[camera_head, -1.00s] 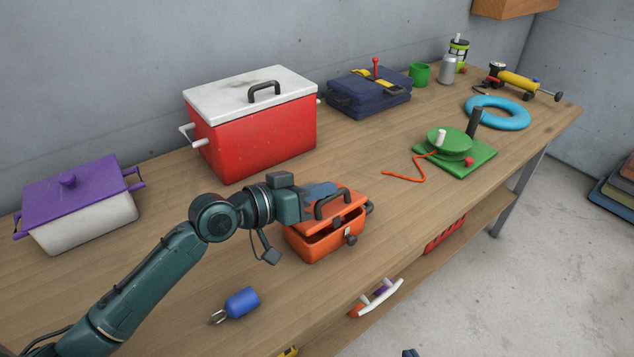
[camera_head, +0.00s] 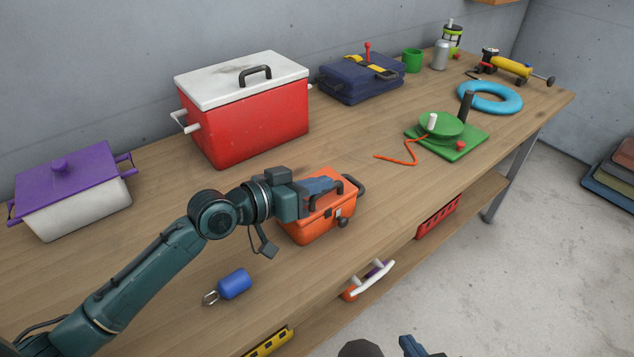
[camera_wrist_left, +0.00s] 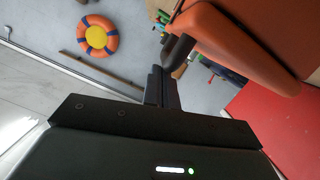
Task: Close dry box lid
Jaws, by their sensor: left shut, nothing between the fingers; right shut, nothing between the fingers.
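The orange dry box (camera_head: 318,228) stands on the bench, with a black handle on its orange lid (camera_head: 322,203) and a latch at its front. The lid lies down on the box, with no clear gap along the front; whether it is fully seated I cannot tell. My left gripper (camera_head: 328,185) is shut and empty, on or just above the lid by the handle. The left wrist view shows its closed fingers (camera_wrist_left: 161,88) beside a dark handle part and the orange lid (camera_wrist_left: 250,45). My right gripper (camera_head: 410,345) is shut and empty at the bottom edge, mostly out of frame.
A red cooler (camera_head: 250,125) stands behind the dry box, and a purple-lidded pot (camera_head: 75,195) stands at left. A blue float (camera_head: 234,284) lies in front. A green reel (camera_head: 445,130) with orange cord sits to the right. Bare bench lies between them.

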